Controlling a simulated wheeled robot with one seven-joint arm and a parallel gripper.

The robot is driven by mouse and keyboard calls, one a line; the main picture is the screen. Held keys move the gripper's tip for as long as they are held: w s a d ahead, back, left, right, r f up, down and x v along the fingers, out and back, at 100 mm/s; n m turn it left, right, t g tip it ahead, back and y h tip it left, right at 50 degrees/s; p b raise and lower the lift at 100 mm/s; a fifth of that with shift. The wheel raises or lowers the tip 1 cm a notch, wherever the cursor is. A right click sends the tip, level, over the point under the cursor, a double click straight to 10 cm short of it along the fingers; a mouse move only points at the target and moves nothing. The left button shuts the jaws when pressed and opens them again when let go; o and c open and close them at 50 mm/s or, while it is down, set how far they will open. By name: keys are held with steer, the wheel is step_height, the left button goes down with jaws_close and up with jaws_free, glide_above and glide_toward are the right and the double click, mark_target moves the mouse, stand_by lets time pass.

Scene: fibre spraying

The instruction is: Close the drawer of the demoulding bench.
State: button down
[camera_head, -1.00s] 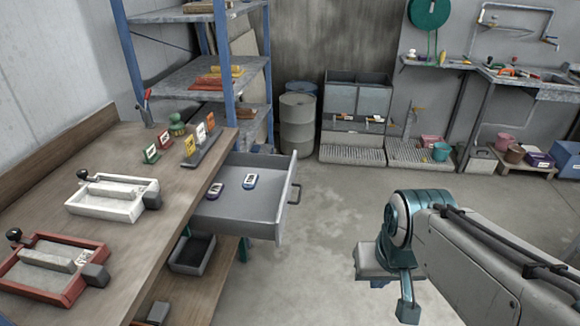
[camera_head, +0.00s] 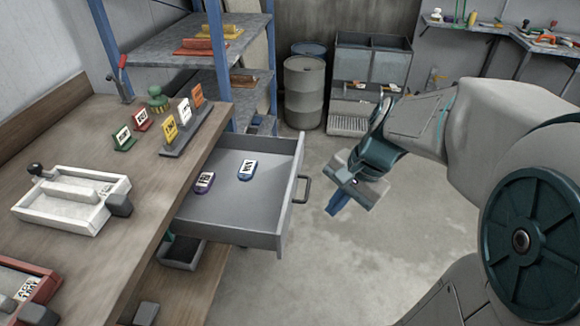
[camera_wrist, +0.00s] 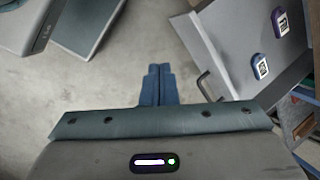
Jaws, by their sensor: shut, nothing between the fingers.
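The grey drawer (camera_head: 236,218) of the wooden demoulding bench (camera_head: 150,205) stands pulled out to the right. Two small tags with white labels, one purple (camera_head: 204,182) and one blue (camera_head: 248,169), lie inside it. Its dark bar handle (camera_head: 303,188) is on the front panel. My gripper (camera_head: 337,207) is to the right of the handle, apart from it, pointing down over the floor. In the wrist view the blue fingers (camera_wrist: 158,84) are together with nothing between them. The handle (camera_wrist: 204,86) and the open drawer (camera_wrist: 236,42) show just right of them.
The bench top holds a white mould (camera_head: 72,197), a red mould (camera_head: 30,290) and several number cards. A shelf rack (camera_head: 185,50) stands behind the drawer. Drums (camera_head: 305,92) stand at the back. The floor (camera_head: 330,280) right of the drawer is clear.

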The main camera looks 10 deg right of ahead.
steer(key=w+d+f+m+t+y+b, duration=0.2)
steer(key=w+d+f+m+y+b, duration=0.3)
steer(key=w+f+m, duration=0.55)
steer(key=m+b, duration=0.2)
glide_toward(291, 208)
steer(key=s+f+x, duration=0.1)
steer(key=x, duration=0.4)
steer(key=shift+w+a+r+n+h, duration=0.3)
steer(key=shift+w+a, duration=0.1)
steer(key=shift+w, duration=0.1)
steer(key=shift+a, duration=0.1)
